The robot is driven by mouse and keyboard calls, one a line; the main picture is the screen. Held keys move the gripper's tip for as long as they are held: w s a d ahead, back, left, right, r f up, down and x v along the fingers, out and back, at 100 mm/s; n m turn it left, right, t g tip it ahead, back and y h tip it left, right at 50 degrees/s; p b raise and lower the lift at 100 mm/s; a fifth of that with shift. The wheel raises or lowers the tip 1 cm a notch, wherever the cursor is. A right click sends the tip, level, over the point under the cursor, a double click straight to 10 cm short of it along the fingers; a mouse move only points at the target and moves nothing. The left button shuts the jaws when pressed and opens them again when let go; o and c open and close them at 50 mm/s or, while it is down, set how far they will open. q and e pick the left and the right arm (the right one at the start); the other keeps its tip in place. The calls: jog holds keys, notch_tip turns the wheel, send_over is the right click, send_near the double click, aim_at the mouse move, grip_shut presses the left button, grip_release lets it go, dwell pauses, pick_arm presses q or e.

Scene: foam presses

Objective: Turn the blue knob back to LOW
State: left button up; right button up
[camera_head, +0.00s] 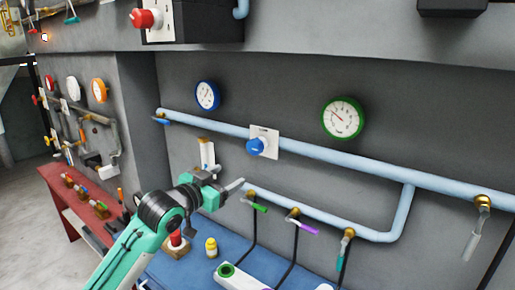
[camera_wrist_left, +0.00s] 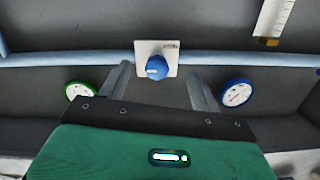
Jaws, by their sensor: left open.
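The blue knob (camera_head: 256,147) sits on a white square plate (camera_head: 270,134) on the light-blue pipe along the grey wall. In the left wrist view the blue knob (camera_wrist_left: 157,67) shows on its plate (camera_wrist_left: 144,47), between and beyond my two fingers. The print on the plate is too small to read, so I cannot tell the knob's setting. My left gripper (camera_head: 230,179) is open and empty, below and left of the knob in the head view and apart from it. It also shows in the left wrist view (camera_wrist_left: 158,80). My right gripper is not in view.
A blue-rimmed gauge (camera_head: 207,95) and a green-rimmed gauge (camera_head: 342,118) hang above the pipe (camera_head: 330,154). Below are valves with green (camera_head: 258,207), purple and teal handles. A yellow bottle (camera_head: 211,247) stands on the blue table (camera_head: 190,272). A red knob (camera_head: 144,19) is higher up.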

aim_at(252, 148)
pick_arm(q)
jog(key=shift+m+h, duration=0.3)
jog(key=w+d+r+p, duration=0.1)
jog(key=w+d, duration=0.1)
jog(key=w, duration=0.1)
jog(key=w+d+r+p, duration=0.2)
jog(key=w+d, duration=0.1)
jog(key=w+d+r+p, duration=0.1)
jog(key=w+d+p, duration=0.1)
jog(key=w, duration=0.2)
jog(key=shift+d+r, duration=0.15)
jog(key=shift+d, duration=0.1)
jog(key=shift+p+x, duration=0.3)
jog(key=shift+x, duration=0.5)
jog(key=shift+c, duration=0.5)
jog(key=c, duration=0.9)
